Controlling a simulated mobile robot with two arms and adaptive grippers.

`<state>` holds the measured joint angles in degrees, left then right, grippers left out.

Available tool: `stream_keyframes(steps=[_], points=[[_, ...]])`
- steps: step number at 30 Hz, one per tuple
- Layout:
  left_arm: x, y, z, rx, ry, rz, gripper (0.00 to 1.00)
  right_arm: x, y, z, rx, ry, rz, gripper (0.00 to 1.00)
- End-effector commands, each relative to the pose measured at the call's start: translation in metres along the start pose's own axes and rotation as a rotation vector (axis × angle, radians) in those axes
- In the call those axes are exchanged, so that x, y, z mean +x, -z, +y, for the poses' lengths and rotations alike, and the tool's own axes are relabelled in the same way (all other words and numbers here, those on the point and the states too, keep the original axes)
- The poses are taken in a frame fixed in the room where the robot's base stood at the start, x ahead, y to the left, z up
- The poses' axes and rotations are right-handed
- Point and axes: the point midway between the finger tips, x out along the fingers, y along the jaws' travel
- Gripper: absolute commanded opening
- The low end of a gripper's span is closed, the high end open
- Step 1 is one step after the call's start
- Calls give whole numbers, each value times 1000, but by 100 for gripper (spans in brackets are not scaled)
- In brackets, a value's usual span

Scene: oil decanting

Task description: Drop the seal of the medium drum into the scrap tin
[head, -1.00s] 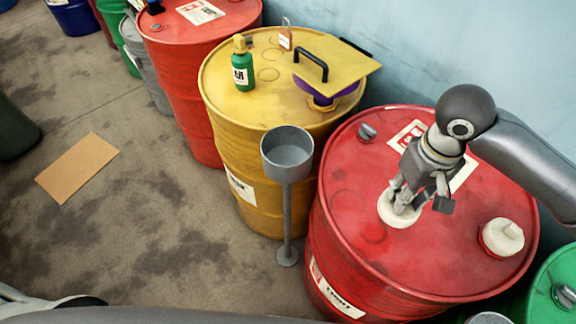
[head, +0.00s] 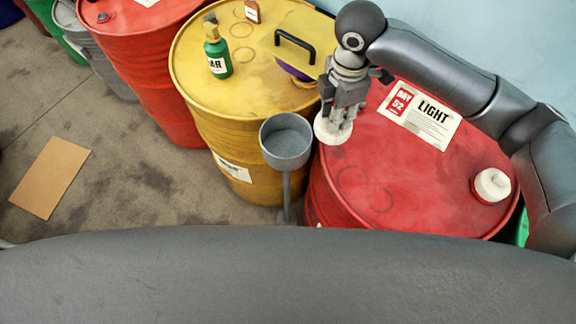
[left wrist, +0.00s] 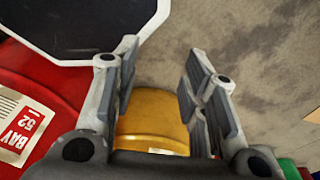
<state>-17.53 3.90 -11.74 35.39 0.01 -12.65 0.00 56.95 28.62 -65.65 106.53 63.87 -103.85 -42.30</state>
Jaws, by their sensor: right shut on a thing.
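My right gripper (head: 340,112) is shut on a white round seal (head: 331,130) and holds it near the left edge of the red drum (head: 405,180), whose label reads LIGHT. The seal appears raised above the drum top. A grey round tin on a thin stand (head: 286,141), which looks like the scrap tin, stands left of the seal, between the yellow and red drums. No label shows the word medium. My left gripper (left wrist: 160,75) is open and empty in the left wrist view, with the yellow drum (left wrist: 150,115) beyond its fingers.
A white cap (head: 492,185) sits at the red drum's right. The yellow drum (head: 205,85) carries a green bottle (head: 217,60) and a yellow plate with a black handle (head: 300,45). Cardboard (head: 50,178) lies on open floor.

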Motion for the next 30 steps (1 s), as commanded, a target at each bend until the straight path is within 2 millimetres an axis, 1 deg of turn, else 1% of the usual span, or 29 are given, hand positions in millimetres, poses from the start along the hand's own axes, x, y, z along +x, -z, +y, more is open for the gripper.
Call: stream_keyframes(steps=[1,9,18,21,24,27,30], points=[[-10,1,-2,1,2,0,40,-8,6,5,-99,0,0,0],[-35,6,-14,1,16,4,40,-20,34,28,-649,-1,0,0],[-60,10,-15,-1,17,7,40,-34,62,49,-1227,0,-2,0],[-65,10,-15,-1,17,7,40,-36,69,54,-1365,0,-2,0],[-68,11,-14,-1,17,8,40,-37,73,57,-1461,0,-1,0],[-69,11,-14,0,17,8,40,-37,76,59,-1515,-1,-1,0],[-69,11,-13,-1,16,8,40,-35,76,59,-1534,0,-1,0]])
